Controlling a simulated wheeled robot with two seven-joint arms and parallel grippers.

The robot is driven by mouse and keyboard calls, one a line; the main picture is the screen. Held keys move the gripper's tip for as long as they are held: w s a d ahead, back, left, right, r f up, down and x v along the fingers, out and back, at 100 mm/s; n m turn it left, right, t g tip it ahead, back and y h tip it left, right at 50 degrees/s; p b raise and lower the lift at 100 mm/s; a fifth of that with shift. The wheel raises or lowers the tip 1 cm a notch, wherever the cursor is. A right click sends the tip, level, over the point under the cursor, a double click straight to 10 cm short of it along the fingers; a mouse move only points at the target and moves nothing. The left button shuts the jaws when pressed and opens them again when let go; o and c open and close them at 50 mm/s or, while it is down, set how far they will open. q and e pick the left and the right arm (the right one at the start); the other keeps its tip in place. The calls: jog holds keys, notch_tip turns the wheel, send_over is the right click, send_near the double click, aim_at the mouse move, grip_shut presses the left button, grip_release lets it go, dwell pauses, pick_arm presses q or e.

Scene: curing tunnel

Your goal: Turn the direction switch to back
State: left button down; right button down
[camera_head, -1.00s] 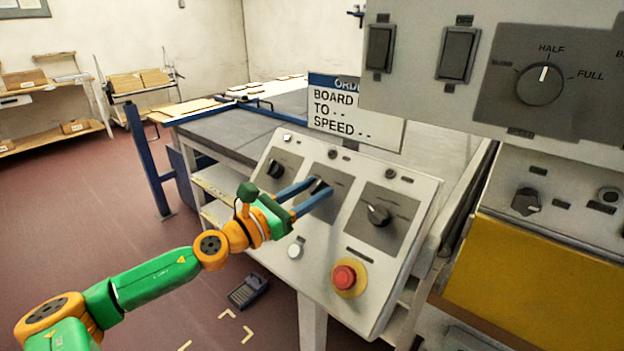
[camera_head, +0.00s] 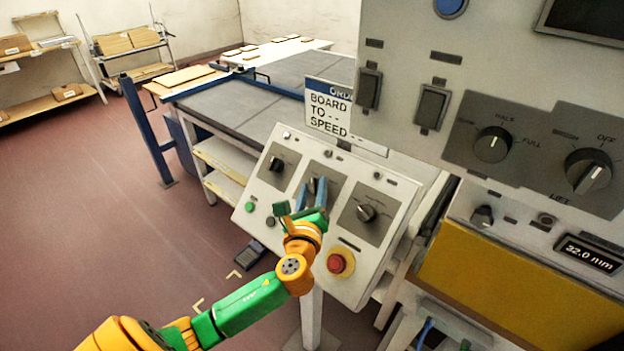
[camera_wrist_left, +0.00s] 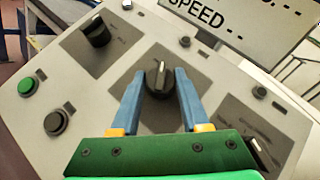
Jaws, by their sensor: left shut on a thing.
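The sloping control panel (camera_head: 292,236) carries three black rotary knobs on dark plates. My left gripper (camera_head: 315,186) reaches up from below to the middle knob (camera_head: 312,183). In the left wrist view the blue fingers (camera_wrist_left: 160,76) stand on both sides of the middle knob (camera_wrist_left: 158,70), shut on it; its white pointer line points roughly up. The left knob (camera_head: 276,164) and the right knob (camera_head: 366,212) are untouched. The small lettering is too blurred to tell which knob is the direction switch. My right gripper is out of view.
A red emergency button (camera_head: 336,264) sits at the panel's lower right; a green button (camera_head: 249,206) is at its left. A sign (camera_head: 328,108) stands behind the panel. A grey cabinet (camera_head: 400,40) with more switches overhangs the right side. Open floor lies left.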

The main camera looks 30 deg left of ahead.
pick_arm(q)
jog(key=shift+r+n+g+y+p, duration=0.15)
jog(key=shift+n+g+y+p, duration=0.7)
jog(key=shift+n, duration=0.65)
jog(key=shift+g, duration=0.25)
jog(key=shift+c, duration=2)
grip_release()
jog(key=f+b+v, duration=0.1)
jog(key=v, duration=0.6)
jog(key=shift+r, duration=0.45)
